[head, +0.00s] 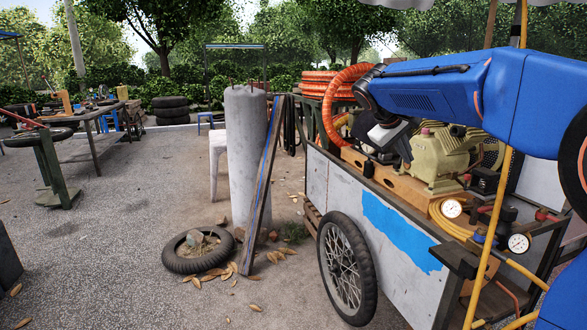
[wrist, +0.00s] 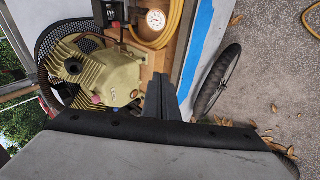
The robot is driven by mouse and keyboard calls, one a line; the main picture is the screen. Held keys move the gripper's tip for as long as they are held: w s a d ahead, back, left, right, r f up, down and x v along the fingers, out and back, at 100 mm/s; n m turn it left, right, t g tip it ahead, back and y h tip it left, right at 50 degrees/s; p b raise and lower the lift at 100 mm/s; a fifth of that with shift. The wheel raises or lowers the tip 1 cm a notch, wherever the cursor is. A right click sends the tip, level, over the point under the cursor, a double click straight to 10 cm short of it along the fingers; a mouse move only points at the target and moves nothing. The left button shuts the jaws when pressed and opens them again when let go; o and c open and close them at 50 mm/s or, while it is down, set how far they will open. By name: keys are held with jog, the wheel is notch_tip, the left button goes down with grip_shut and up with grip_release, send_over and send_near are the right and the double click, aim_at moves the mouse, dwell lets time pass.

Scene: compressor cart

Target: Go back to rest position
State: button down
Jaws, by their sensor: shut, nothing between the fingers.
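My gripper (wrist: 165,97) is shut and empty in the wrist view, its dark fingers together in front of the compressor. In the head view, my blue arm reaches in from the right, and the wrist hangs over the back part of the compressor cart (head: 313,178). The gripper is small and dark there, and its fingertips are hard to make out. The yellow-green compressor (head: 440,152) sits on the cart just right of the wrist. It also shows at the left in the wrist view (wrist: 95,72).
Pressure gauges (head: 519,243) and a yellow hose (head: 448,222) are on the cart's near end. An orange hose coil (head: 335,85) is behind the wrist.

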jog(key=s+a+f+m+y, duration=0.1)
jog(key=s+f+y, duration=0.1)
jog(key=s+f, duration=0.5)
jog(key=s+a+f+m+y, duration=0.1)
jog(key=s+f, duration=0.7)
jog(key=s, duration=1.2)
jog(key=s+a+f+m+y, duration=0.1)
jog(key=s+f+m+y, duration=0.1)
jog(key=s+f, duration=0.6)
jog(key=s+y, duration=0.1)
jog(key=s, duration=0.4)
jog(key=shift+s+a+y, duration=0.15)
jog(key=shift+s+y, duration=0.15)
